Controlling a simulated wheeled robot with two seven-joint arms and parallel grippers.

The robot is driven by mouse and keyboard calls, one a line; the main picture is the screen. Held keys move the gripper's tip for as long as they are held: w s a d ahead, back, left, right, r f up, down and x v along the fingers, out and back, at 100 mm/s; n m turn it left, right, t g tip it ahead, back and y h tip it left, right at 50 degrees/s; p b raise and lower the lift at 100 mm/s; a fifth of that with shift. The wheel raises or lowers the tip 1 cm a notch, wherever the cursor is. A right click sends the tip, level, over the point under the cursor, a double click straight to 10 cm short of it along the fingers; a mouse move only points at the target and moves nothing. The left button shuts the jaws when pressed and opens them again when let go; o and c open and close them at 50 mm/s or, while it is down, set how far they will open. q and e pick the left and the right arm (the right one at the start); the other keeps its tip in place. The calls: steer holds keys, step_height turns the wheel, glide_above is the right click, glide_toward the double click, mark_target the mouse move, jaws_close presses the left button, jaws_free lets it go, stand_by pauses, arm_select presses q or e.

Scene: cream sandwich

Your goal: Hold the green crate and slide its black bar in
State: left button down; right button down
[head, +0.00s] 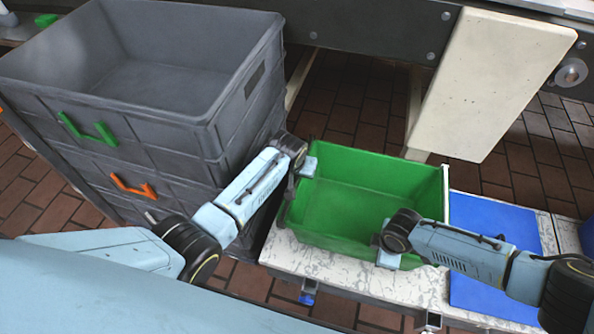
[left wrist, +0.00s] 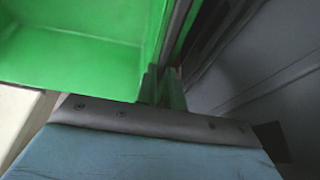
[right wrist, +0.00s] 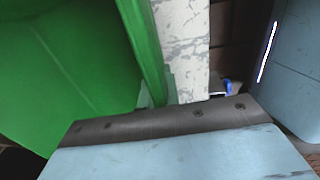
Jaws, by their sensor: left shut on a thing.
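The green crate (head: 350,205) stands open and empty on a pale, worn bench, at the middle right of the head view. A dark bar (head: 285,211) runs along its left side, and shows beside the green wall in the left wrist view (left wrist: 184,28). My left gripper (head: 305,166) is shut on this bar at the crate's left rim; its fingertips are partly hidden. My right gripper (head: 387,250) is at the crate's front wall near the right corner. Its fingers (right wrist: 158,92) straddle that wall; whether they press on it is unclear.
A tall stack of grey crates (head: 150,120) with green and orange handles stands close to the left. A blue mat (head: 490,220) lies on the bench (head: 330,268) right of the green crate. A cream board (head: 490,80) rises behind. Brick floor shows around.

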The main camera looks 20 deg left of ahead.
arm_select(q)
steer(key=d, duration=0.8)
steer(key=shift+d, duration=0.25)
steer(key=shift+s, duration=0.1)
steer(key=c, duration=1.5)
jaws_free()
steer(key=shift+r, duration=0.1)
steer(key=v, duration=1.1)
steer(key=shift+s+r, duration=0.15)
steer(key=shift+r, duration=0.2)
arm_select(e)
steer(key=shift+a, duration=0.1)
steer(key=c, duration=1.5)
jaws_free()
